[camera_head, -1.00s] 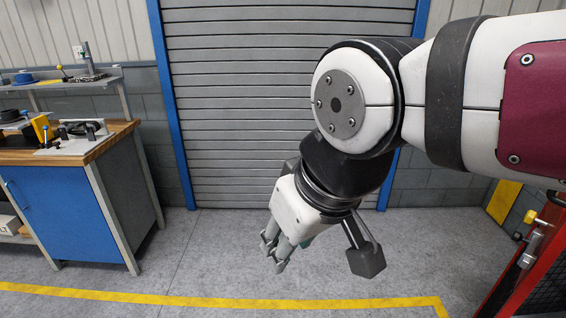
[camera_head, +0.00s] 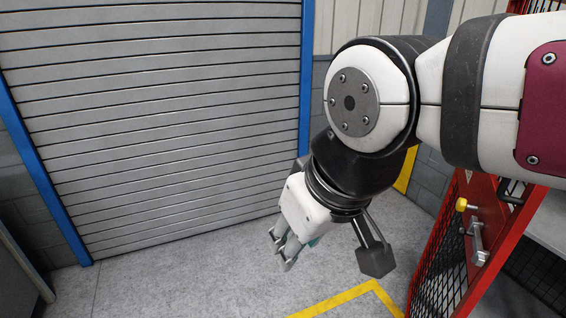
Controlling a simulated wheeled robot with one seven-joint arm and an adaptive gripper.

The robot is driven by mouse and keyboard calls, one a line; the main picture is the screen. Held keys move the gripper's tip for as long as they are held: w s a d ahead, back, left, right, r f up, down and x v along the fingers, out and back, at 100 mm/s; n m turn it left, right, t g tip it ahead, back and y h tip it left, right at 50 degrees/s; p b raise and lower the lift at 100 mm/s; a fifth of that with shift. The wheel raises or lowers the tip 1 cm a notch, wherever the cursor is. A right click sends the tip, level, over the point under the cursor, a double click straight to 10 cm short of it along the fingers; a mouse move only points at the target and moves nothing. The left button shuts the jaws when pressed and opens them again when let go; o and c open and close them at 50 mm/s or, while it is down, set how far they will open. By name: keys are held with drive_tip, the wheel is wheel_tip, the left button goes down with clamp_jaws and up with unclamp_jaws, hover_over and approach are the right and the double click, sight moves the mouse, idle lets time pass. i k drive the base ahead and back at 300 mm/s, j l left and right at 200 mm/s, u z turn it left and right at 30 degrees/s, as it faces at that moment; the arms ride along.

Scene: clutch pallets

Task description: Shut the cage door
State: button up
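The cage door (camera_head: 440,262) is a red frame with black mesh at the right, standing swung out at an angle with its free edge toward me. It carries a metal latch (camera_head: 477,241) and a yellow knob (camera_head: 462,204). Behind it, on the right, a grey surface inside the cage shows through the gap. My gripper (camera_head: 282,254) hangs in mid-air left of the door, pointing down, well apart from it. Its fingers are seen side-on and small, and I cannot tell how far apart they are. My arm hides the upper part of the door.
A grey roller shutter (camera_head: 160,110) with blue posts (camera_head: 42,180) fills the left and middle back. A yellow floor line (camera_head: 340,299) turns a corner near the door. The grey floor (camera_head: 190,280) between shutter and door is clear.

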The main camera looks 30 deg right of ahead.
sight(501, 229)
drive_tip(key=i+j+z, duration=0.1)
drive_tip(key=z, duration=0.4)
drive_tip(key=i+j+z, duration=0.1)
drive_tip(key=z, duration=0.35)
drive_tip(key=j+z, duration=0.2)
drive_tip(key=z, duration=0.3)
drive_tip(key=i+j+z, duration=0.1)
drive_tip(key=z, duration=0.35)
drive_tip(key=k+j+z, duration=0.1)
drive_tip(key=j+z, duration=0.15)
drive_tip(key=k+j+z, duration=0.5)
drive_tip(key=j, duration=0.25)
drive_tip(key=k, duration=0.1)
